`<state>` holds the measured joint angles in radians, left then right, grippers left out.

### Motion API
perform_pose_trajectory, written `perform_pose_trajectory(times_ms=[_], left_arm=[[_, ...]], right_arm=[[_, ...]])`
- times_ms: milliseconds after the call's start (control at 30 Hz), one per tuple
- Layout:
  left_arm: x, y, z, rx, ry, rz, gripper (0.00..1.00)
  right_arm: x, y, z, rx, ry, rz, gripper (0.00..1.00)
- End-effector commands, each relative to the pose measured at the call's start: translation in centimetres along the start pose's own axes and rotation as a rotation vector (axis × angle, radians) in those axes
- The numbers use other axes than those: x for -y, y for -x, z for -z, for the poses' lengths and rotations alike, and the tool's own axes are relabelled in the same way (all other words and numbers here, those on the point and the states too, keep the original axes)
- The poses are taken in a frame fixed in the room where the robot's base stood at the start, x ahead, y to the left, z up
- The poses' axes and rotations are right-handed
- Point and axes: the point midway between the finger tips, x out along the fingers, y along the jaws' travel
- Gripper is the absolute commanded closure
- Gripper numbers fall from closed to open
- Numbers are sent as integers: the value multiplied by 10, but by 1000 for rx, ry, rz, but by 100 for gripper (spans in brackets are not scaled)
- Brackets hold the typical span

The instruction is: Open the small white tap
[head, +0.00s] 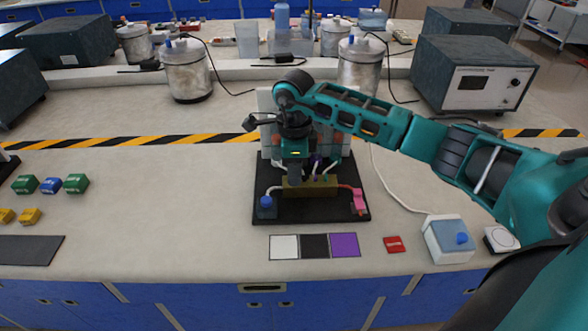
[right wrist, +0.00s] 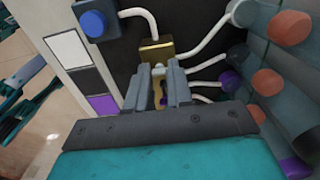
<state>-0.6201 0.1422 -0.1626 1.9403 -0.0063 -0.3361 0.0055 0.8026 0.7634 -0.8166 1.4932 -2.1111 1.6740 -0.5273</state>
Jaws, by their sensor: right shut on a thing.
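The small white tap (right wrist: 158,69) shows in the right wrist view as a small pale piece at the brass block, between my fingertips. Most of it is hidden by the fingers. My right gripper (right wrist: 160,82) is shut on it. In the head view my right gripper (head: 295,172) points down at the left part of the brass block (head: 322,186), and the tap is hidden there. The brass block also shows in the right wrist view (right wrist: 155,50). White tubes run from it. My left gripper is not in view.
The block stands on a black board (head: 318,213) with a blue-capped part (head: 265,207) and a pink part (head: 360,200). White, black and purple squares (head: 345,245) lie in front. A blue-and-white box (head: 448,240) stands right.

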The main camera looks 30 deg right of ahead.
Motion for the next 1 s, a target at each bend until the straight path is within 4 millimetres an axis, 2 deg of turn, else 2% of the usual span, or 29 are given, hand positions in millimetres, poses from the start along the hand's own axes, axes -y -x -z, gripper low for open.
perform_pose_trajectory(times_ms=[367, 667, 700, 933, 1000], left_arm=[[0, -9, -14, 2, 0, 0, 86], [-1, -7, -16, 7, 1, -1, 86], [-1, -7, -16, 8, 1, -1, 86], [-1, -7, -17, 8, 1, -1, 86], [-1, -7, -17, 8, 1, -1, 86]], right_arm=[[1, 0, 0, 1, 243, 3, 100], [0, 1, 0, 1, 265, 1, 100], [0, 1, 0, 1, 265, 1, 78], [0, 0, 0, 1, 264, 0, 56], [0, 0, 0, 1, 264, 0, 54]])
